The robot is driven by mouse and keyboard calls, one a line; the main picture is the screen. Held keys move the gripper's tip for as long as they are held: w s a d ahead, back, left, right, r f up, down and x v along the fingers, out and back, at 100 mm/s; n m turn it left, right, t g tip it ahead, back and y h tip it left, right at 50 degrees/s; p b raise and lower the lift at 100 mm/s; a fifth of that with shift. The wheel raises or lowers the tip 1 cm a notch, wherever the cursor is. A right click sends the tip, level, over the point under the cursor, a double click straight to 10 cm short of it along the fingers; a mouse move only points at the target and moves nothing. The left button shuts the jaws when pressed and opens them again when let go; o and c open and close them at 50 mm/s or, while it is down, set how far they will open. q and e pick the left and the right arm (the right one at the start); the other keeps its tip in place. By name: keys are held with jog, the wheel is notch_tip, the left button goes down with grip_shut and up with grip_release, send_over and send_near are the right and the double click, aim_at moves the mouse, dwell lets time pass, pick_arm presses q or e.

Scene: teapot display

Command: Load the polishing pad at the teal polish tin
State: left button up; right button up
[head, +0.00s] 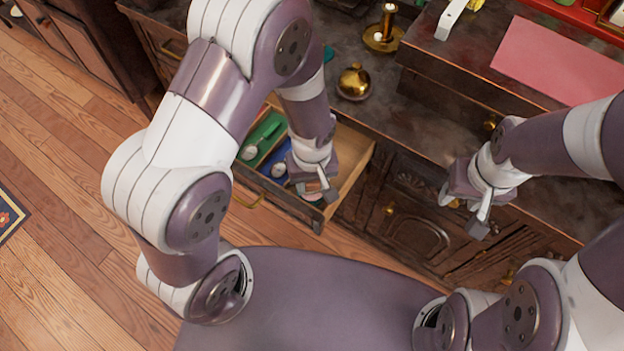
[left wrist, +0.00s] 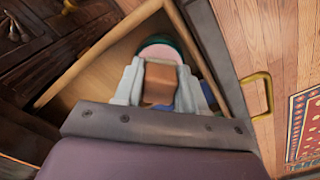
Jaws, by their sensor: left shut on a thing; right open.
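My left gripper (head: 314,190) is over the open drawer, pointing down. It is shut on a small brown block (left wrist: 160,83), which appears to be the polishing pad. The teal polish tin (left wrist: 172,44), round with a teal rim and a pale pink inside, lies in the drawer just past the block in the left wrist view. The block overlaps the tin there, and I cannot tell whether they touch. In the head view my arm and gripper hide most of the tin. My right gripper (head: 466,206) is open and empty in front of the cabinet.
The open drawer (head: 350,168) has green (head: 262,138) and blue (head: 278,166) sections holding small items. On the dark cabinet top stand a round brass pot (head: 354,83) and a brass candle holder (head: 382,36). A pink mat (head: 556,60) lies on the raised part.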

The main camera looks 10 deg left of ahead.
pick_arm(q)
jog(key=shift+f+b, duration=0.3)
jog(key=shift+f, duration=0.15)
dwell(0.8)
jog(key=shift+f, duration=0.1)
dwell(1.1)
notch_tip(320, 180, up, 7)
jog(key=p, duration=0.8)
dwell(0.5)
